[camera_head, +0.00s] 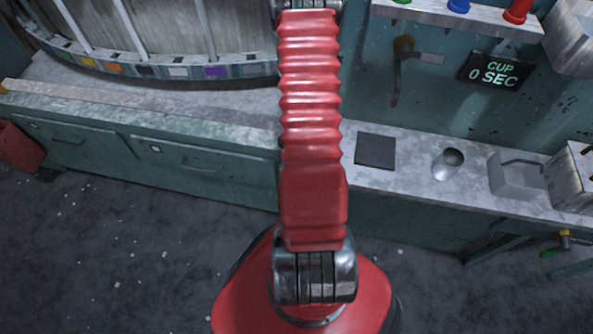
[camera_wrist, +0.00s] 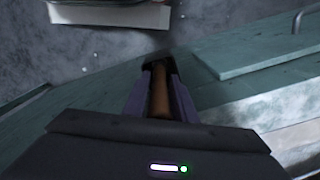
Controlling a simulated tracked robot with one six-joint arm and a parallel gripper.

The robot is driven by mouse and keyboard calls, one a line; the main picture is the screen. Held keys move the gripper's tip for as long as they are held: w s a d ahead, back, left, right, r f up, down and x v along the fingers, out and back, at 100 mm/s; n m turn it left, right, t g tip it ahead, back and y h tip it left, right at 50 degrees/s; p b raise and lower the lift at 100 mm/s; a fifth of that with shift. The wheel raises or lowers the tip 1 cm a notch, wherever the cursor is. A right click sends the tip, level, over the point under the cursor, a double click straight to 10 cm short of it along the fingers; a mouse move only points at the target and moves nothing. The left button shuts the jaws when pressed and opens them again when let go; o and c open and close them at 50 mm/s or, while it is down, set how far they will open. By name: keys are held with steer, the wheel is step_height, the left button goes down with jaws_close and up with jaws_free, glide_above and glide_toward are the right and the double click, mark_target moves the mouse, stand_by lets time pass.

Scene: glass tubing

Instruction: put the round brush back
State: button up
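My gripper (camera_wrist: 160,68) shows in the wrist view, its two dark purple-edged fingers closed on either side of a brown, wood-coloured piece (camera_wrist: 160,98). This looks like the handle of the round brush; the brush head is not visible. The grip is above the green cabinet front and grey floor. In the head view my red arm reaches up out of the picture, so the gripper and brush are hidden there.
The bench holds a dark square pad (camera_head: 375,151), a shiny metal cup-like piece (camera_head: 447,163) and a grey block (camera_head: 516,175). A tool (camera_head: 401,68) hangs on the wall beside a display reading CUP 0 SEC (camera_head: 496,71). A curved rack with coloured labels (camera_head: 150,70) stands left.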

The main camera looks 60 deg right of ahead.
steer(key=o, duration=0.3)
steer(key=shift+r, duration=0.1)
steer(key=shift+r, duration=6.05)
steer(key=shift+w, duration=0.1)
